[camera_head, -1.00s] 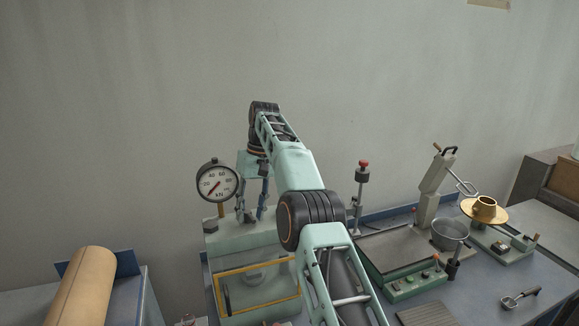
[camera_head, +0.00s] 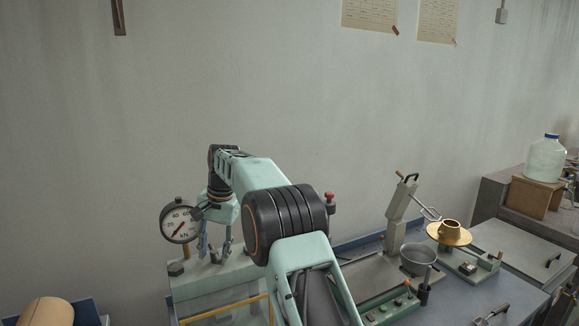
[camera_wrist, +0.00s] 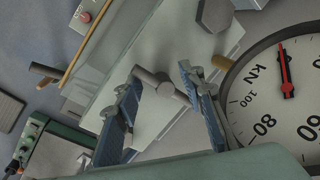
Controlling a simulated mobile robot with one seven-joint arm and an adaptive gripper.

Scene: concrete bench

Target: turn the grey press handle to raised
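The press is a pale green machine (camera_head: 222,278) with a round kN gauge (camera_head: 180,220) at its left. In the wrist view, the gauge (camera_wrist: 285,90) fills the right side. A short grey cylindrical bar on a stub, which looks like the grey press handle (camera_wrist: 158,82), shows between my finger ends. My gripper (camera_head: 215,254) points down over the press top, right of the gauge. In the wrist view, my gripper (camera_wrist: 160,76) has its two blue-grey fingers spread, one on each side of the bar. I cannot tell whether either finger touches it.
A dark hexagonal knob (camera_head: 177,268) stands left of my fingers. A red-topped post (camera_head: 330,205) is behind my arm. To the right are a metal pot (camera_head: 418,260), a tilted stand (camera_head: 398,215) and a brass dish (camera_head: 449,234).

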